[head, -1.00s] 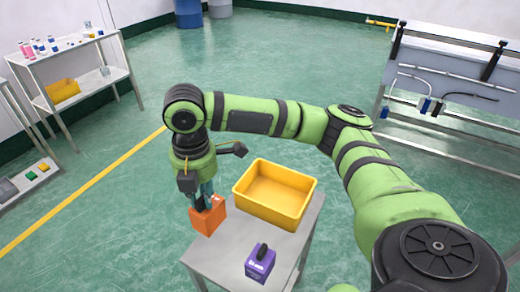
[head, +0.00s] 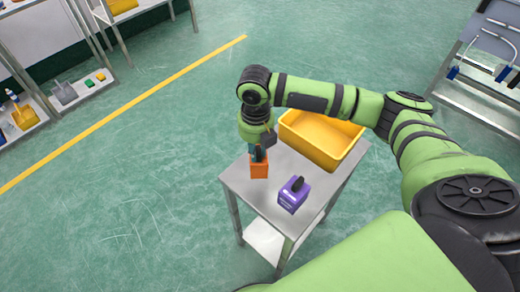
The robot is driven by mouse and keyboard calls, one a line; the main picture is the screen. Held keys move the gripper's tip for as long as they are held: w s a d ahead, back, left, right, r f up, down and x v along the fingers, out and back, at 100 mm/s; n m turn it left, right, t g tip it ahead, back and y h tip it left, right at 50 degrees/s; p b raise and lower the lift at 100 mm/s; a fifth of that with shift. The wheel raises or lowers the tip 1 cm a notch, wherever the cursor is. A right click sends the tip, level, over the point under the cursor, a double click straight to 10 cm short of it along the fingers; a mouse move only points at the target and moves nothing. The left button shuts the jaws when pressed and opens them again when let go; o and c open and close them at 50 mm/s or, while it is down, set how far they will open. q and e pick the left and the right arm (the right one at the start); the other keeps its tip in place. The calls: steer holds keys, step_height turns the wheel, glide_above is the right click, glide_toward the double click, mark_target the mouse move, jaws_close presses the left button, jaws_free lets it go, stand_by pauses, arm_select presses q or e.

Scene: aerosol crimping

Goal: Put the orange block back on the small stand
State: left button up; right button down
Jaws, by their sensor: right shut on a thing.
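The orange block (head: 259,169) is in the head view at the left back part of the small grey stand (head: 262,196). My right gripper (head: 258,153) points down from above and is shut on the block's top. The block looks upright, over the stand's top. I cannot tell whether its underside touches the surface or is slightly above it. My left gripper is not in view.
A purple block with a black handle (head: 293,195) stands on the stand's front part. A yellow bin (head: 322,138) takes up its back right. Shelves (head: 75,92) stand at the left, and a grey rack (head: 484,75) at the right. Open floor surrounds the stand.

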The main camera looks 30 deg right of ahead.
steer(key=shift+f, duration=1.75)
steer(key=shift+f, duration=0.1)
steer(key=c, duration=1.1)
jaws_free()
step_height(320, 180, up, 12)
steer(key=shift+r+b, duration=0.15)
steer(key=shift+b, duration=0.55)
